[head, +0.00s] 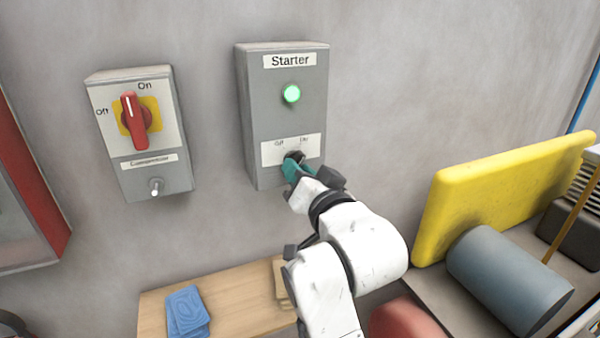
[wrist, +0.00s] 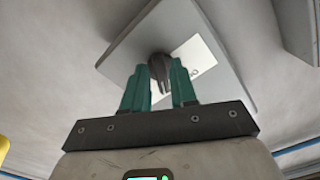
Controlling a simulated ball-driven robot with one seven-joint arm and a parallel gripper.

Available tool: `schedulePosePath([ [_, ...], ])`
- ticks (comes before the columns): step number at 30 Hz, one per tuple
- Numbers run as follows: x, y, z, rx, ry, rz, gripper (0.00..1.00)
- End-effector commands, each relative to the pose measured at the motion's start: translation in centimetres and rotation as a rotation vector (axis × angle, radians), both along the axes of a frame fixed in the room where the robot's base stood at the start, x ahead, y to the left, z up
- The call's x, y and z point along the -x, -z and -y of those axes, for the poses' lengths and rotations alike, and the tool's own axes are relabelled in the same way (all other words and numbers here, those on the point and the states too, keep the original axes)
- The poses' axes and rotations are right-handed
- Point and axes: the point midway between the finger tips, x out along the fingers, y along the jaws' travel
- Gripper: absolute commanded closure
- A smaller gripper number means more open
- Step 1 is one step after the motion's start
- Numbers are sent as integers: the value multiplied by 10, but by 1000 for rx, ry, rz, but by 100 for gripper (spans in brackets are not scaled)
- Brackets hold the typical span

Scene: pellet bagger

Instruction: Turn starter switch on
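The starter box (head: 262,118) is a grey wall box labelled "Starter", with a lit green lamp (head: 292,94). Low on its front, a dark rotary switch knob (head: 297,156) sits on a white plate marked Off and On. My gripper (head: 294,165) is at this knob and partly covers it in the head view. In the wrist view, the teal fingers of my gripper (wrist: 159,75) stand apart, with the dark knob (wrist: 160,68) between and just beyond their tips. I cannot tell whether they touch it. The knob's exact setting is hard to read.
Left of the starter box is another grey box (head: 178,135) with a red rotary handle (head: 133,120) on yellow. A wooden shelf (head: 235,300) below holds blue cards (head: 186,311).

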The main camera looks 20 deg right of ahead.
Motion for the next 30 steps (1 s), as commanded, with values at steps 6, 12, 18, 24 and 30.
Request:
schedulePosePath([
  [6, 0, -1, 0, 1, 1, 1, 61],
  [12, 3, 0, 0, 2, 0, 2, 61],
  [18, 28, 1, 0, 2, 0, 4, 61],
  [24, 68, 1, 0, 1, -2, 3, 61],
  [30, 97, 1, 0, 2, 0, 1, 61],
])
